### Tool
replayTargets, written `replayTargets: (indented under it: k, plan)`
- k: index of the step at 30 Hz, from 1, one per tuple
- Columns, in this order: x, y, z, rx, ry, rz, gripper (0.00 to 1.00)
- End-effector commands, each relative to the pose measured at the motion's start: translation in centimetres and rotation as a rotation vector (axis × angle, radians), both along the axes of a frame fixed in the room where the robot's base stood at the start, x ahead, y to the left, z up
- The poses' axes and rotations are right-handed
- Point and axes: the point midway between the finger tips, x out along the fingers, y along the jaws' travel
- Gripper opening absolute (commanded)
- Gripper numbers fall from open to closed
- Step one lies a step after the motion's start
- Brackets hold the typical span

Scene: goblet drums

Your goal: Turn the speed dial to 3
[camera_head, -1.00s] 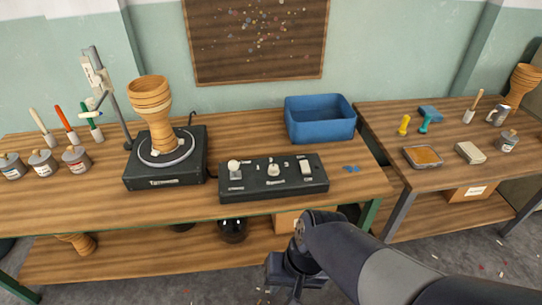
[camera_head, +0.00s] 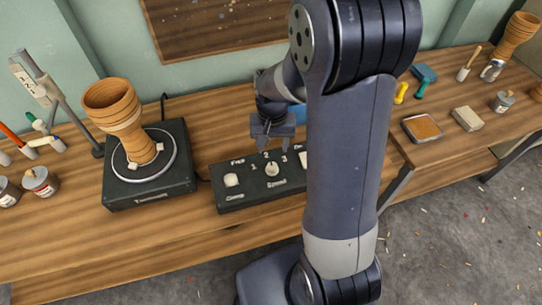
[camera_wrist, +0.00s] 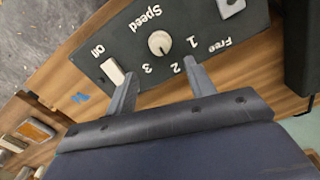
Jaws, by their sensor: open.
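The speed dial (camera_head: 271,168) is a small round pale knob in the middle of the dark control panel (camera_head: 250,192), with 1, 2 and 3 marked around it. It also shows in the wrist view (camera_wrist: 160,43), where its mark appears to point toward 2. My gripper (camera_head: 274,149) is above the panel, just behind the dial. In the wrist view my gripper (camera_wrist: 160,69) is open and empty, its fingers spread on either side of the numbers, with the dial just beyond the tips. I cannot tell how high the tips are above the panel.
A white switch (camera_wrist: 113,71) marked Off lies close to one finger. A white knob (camera_head: 231,180) is at the panel's left. A turntable (camera_head: 150,190) carries a goblet drum (camera_head: 113,103). My arm hides the panel's right end and most of the blue bin (camera_head: 300,112).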

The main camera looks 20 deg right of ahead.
Motion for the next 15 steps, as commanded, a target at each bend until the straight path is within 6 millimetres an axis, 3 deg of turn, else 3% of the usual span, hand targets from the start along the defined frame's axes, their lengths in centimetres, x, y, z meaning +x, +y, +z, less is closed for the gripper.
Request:
replayTargets:
  k: [6, 15]
  plan:
    - [-0.2, 0.0, -4.4, 0.001, 0.007, 0.0, 0.52]
    - [-0.1, 0.0, -8.3, 0.001, 0.004, 0.0, 0.52]
